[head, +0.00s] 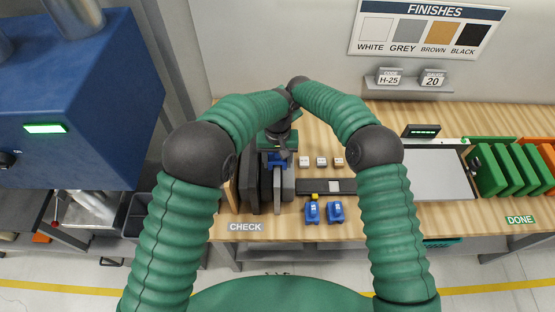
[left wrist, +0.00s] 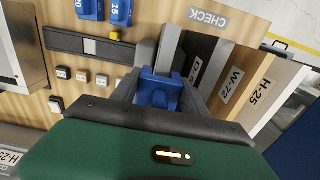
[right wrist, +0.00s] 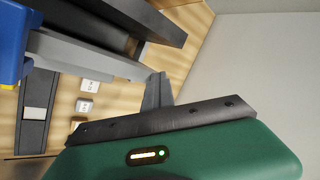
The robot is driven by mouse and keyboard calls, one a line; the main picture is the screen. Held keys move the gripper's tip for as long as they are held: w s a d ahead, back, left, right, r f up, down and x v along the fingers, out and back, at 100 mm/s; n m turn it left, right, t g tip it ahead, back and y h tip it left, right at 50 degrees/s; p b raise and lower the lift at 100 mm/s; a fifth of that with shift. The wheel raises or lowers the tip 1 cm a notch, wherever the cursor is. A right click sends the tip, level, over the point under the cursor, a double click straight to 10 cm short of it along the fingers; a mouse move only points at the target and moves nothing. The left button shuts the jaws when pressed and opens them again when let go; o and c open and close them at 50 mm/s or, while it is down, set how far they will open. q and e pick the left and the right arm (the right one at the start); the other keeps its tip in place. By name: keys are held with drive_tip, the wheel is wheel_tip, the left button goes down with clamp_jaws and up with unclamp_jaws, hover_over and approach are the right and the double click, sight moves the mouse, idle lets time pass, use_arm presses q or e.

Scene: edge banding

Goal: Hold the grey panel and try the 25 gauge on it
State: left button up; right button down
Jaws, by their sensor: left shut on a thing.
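The grey panel (head: 277,201) stands on edge by the CHECK label, beside dark panels. It also shows in the left wrist view (left wrist: 171,42) and right wrist view (right wrist: 85,52). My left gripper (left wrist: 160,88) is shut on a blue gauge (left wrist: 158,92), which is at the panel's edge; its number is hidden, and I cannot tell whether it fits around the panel. The gauge shows in the head view (head: 275,158). My right gripper (right wrist: 157,78) looks shut, its fingertips together at the panel's end. Contact there is unclear. My arms partly hide both grippers in the head view.
Two blue gauges (head: 312,212) (head: 336,212), marked 20 and 15 in the left wrist view, rest right of the panels. Green panels (head: 515,168) stand far right. A sign reads gauge 20 (head: 432,79).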

use_arm(q)
drive_tip(key=o, duration=1.6)
drive_tip(key=shift+r, duration=4)
